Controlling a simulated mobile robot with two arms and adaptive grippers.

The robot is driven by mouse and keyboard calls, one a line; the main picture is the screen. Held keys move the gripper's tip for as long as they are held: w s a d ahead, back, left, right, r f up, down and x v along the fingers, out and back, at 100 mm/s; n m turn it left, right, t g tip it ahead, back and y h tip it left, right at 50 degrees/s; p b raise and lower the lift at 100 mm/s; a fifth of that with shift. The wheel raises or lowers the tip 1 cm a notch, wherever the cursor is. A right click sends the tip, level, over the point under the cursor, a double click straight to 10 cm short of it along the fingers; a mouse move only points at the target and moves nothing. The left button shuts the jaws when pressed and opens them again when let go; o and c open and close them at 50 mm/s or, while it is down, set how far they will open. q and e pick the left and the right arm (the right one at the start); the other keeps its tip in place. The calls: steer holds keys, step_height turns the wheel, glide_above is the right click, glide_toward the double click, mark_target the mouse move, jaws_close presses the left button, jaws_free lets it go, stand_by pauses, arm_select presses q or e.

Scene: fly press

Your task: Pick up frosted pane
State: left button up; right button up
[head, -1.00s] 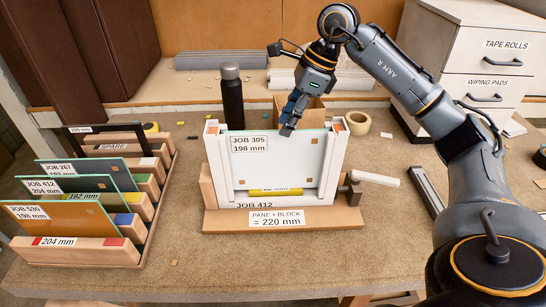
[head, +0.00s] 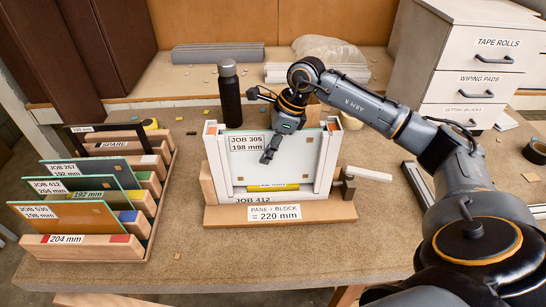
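A pale, frosted-looking pane (head: 250,168) labelled JOB 305, 198 mm stands upright in the white frame (head: 330,160) of the press fixture. A yellow block (head: 285,187) shows at its lower edge, above the lettering JOB 412. My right gripper (head: 269,155) points down over the upper middle of the pane, its fingertips below the top edge. Whether the fingers touch or grip the pane cannot be made out. My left gripper is out of view.
A wooden rack (head: 85,248) at left holds several panes, including an orange pane (head: 75,218). A dark bottle (head: 229,95) stands behind the fixture. A handle (head: 368,174) sticks out at the fixture's right. White drawers (head: 470,85) stand back right.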

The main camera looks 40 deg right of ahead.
jaws_close()
steer(key=shift+w+r, duration=0.1)
steer(key=shift+r, duration=0.15)
